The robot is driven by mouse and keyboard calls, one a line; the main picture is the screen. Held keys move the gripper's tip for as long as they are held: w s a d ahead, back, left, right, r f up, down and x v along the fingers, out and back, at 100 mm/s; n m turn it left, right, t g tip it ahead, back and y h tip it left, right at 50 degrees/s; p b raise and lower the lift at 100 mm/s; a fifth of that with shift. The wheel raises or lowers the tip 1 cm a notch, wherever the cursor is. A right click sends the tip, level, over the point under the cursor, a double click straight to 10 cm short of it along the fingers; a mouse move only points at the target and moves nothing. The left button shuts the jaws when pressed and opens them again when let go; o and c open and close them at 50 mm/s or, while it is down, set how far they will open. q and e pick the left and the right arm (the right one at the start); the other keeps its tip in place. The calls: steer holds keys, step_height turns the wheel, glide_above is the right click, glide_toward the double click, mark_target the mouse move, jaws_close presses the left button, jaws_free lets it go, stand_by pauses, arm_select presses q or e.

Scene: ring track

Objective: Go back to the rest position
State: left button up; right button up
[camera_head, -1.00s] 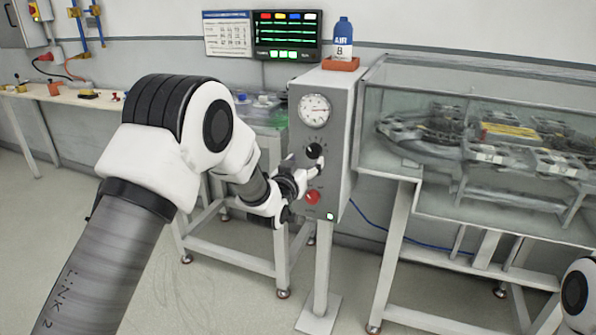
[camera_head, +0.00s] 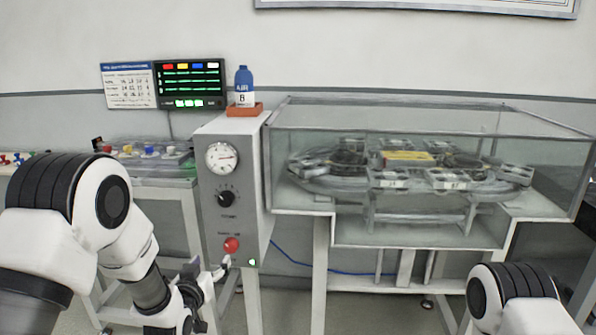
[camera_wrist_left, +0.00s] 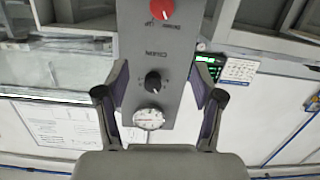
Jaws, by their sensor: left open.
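My left gripper (camera_head: 215,277) is low in front of the grey control box (camera_head: 213,160), beside its red button (camera_head: 231,245). In the left wrist view the gripper (camera_wrist_left: 160,85) is open and empty, its two fingers apart in front of the box, which appears upside down. The box's black knob (camera_head: 226,198) and round gauge (camera_head: 221,157) show clear of the fingers; the knob (camera_wrist_left: 153,82) and the red button (camera_wrist_left: 161,8) also show in the wrist view. My right arm shows at the bottom right of the head view, but its gripper is out of frame.
A glass-walled case (camera_head: 430,215) with a ring track (camera_head: 405,175) stands right of the box. A blue bottle (camera_head: 243,85) stands in an orange tray (camera_head: 245,110) on the box. A bench (camera_head: 165,182) with small parts is at the left, below a dark monitor (camera_head: 190,84).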

arm_select(q)
steer(key=s+a+f+g, duration=0.1)
steer(key=s+f+g, duration=0.9)
steer(key=s+f, duration=1.6)
steer(key=s+f+g, duration=0.4)
steer(key=s+g, duration=0.2)
steer(key=s, duration=1)
step_height(320, 180, up, 12)
steer(key=p, duration=1.2)
steer(key=shift+s+y, duration=0.25)
steer(key=shift+y, duration=0.05)
